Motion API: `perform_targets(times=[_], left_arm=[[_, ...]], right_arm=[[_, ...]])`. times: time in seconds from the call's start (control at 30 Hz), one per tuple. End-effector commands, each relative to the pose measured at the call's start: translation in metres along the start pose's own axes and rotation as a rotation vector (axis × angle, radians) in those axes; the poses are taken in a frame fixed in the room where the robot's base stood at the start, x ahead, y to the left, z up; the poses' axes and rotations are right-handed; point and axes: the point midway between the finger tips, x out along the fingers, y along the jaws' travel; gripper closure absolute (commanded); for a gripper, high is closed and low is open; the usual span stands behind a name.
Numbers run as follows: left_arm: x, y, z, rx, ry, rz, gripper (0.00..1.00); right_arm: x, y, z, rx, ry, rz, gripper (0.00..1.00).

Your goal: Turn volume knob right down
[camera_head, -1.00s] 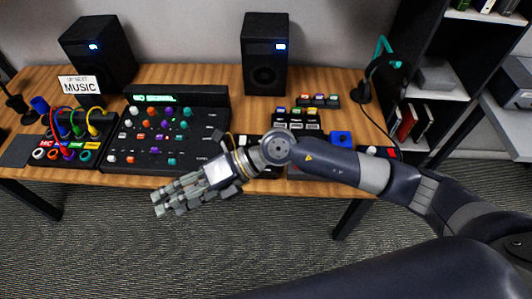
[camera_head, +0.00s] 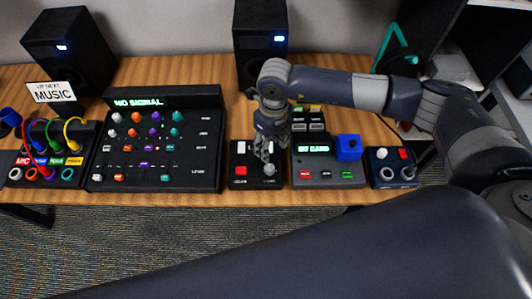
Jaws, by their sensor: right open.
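A small black box (camera_head: 240,158) lies on the table to the right of the mixer. It has a white button (camera_head: 241,147), a red button (camera_head: 240,171) and a pale grey knob (camera_head: 269,170) at its front right. I cannot read which knob is the volume one. My right gripper (camera_head: 265,157) points down over this box, open, its fingers just behind and above the grey knob. Whether they touch the knob I cannot tell. The fingers hide part of the box's right side. My left gripper is not in view.
A mixer (camera_head: 207,168) with many coloured knobs and a "NO SIGNAL" display stands to the left. A grey unit (camera_head: 328,163) with a blue block (camera_head: 348,148) and a dark box (camera_head: 381,168) stand to the right. Speakers (camera_head: 70,50) are behind.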

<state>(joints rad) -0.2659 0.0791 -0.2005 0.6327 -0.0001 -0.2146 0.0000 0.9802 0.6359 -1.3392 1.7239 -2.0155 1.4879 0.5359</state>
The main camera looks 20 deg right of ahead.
Motion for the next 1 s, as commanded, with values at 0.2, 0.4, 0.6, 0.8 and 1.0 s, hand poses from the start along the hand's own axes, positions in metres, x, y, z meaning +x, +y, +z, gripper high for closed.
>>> perform_targets(times=[0.2,0.4,0.6,0.8,1.0], left_arm=[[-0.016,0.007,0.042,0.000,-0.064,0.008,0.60],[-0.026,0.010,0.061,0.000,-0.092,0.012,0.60],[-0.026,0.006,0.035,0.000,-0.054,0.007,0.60],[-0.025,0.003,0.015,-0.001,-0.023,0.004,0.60],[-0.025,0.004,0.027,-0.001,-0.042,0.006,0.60]], right_arm=[[0.036,0.002,-0.002,0.000,0.006,0.005,0.53],[0.074,0.002,-0.001,0.000,0.003,0.004,0.53],[0.095,0.002,-0.001,-0.001,0.001,0.004,0.53],[0.101,0.002,-0.001,-0.002,0.000,0.004,0.53],[0.101,0.002,0.000,-0.002,0.000,0.004,0.60]])
